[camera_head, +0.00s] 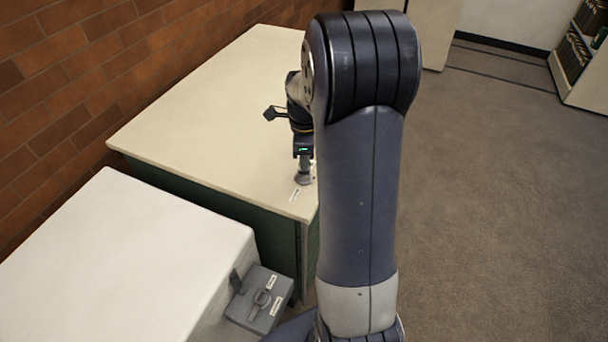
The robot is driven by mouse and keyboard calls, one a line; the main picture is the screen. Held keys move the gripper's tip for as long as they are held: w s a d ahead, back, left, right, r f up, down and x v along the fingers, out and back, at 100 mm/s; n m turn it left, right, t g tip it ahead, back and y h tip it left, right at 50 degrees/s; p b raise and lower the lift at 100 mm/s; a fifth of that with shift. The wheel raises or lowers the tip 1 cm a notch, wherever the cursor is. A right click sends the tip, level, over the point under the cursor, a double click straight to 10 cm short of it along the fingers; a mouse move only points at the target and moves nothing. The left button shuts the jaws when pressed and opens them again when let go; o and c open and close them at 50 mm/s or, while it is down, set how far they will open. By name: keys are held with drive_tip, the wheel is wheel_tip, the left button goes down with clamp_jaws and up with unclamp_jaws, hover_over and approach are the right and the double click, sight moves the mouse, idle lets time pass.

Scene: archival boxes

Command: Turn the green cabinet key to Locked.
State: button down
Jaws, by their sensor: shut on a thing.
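The green cabinet (277,238) has dark green sides and a cream top (200,120). On the top near its front corner is a small grey lock fitting (305,180). A white label (294,195) lies beside it, its print too small to read. My gripper (303,166) points down at this fitting and is shut on the key there. The key is mostly hidden by the fingers, and its turn angle cannot be told. My own arm hides the cabinet's right part and whatever lies just right of the fitting.
A white cabinet (130,250) stands at the lower left. A grey box (260,298) with a handle and two labels is on its side. A brick wall (70,70) runs along the left. Carpet (490,200) is clear on the right, with shelves (580,50) far back.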

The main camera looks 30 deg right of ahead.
drive_tip(key=m, duration=0.6)
drive_tip(key=shift+m+p, duration=0.3)
drive_tip(key=shift+m, duration=0.1)
drive_tip(key=m, duration=0.7)
idle(0.3)
drive_tip(key=c, duration=1.3)
unclamp_jaws()
drive_tip(key=shift+o, duration=0.5)
